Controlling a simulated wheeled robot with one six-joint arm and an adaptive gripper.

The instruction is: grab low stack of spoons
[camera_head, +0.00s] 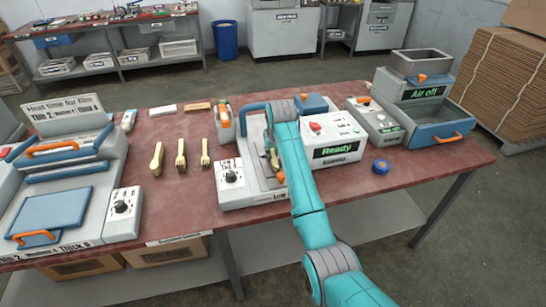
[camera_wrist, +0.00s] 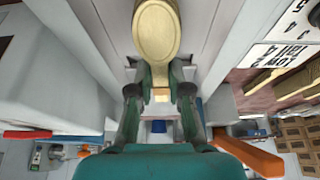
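In the wrist view the pale oval bowl of a wooden spoon (camera_wrist: 156,32) fills the top middle. It faces the camera, so I cannot see how many spoons lie behind it. My gripper (camera_wrist: 161,76) has its two dark green fingers drawn in on either side of the spoon's narrow neck, with no clear gap at the tips. In the head view my gripper (camera_head: 274,165) is down inside the middle grey machine, beside a dial and a partly hidden label starting "Low". My arm hides much of that machine there. A "LOW TALL" label (camera_wrist: 292,30) shows at right in the wrist view.
A white unit reading "Ready" (camera_head: 337,143) stands close right of my arm. Several wooden utensils (camera_head: 181,155) lie left of the middle machine. A heater press (camera_head: 62,180) is further left, an "Air off" machine (camera_head: 425,105) at right. Bare red tabletop (camera_head: 430,165) lies front right.

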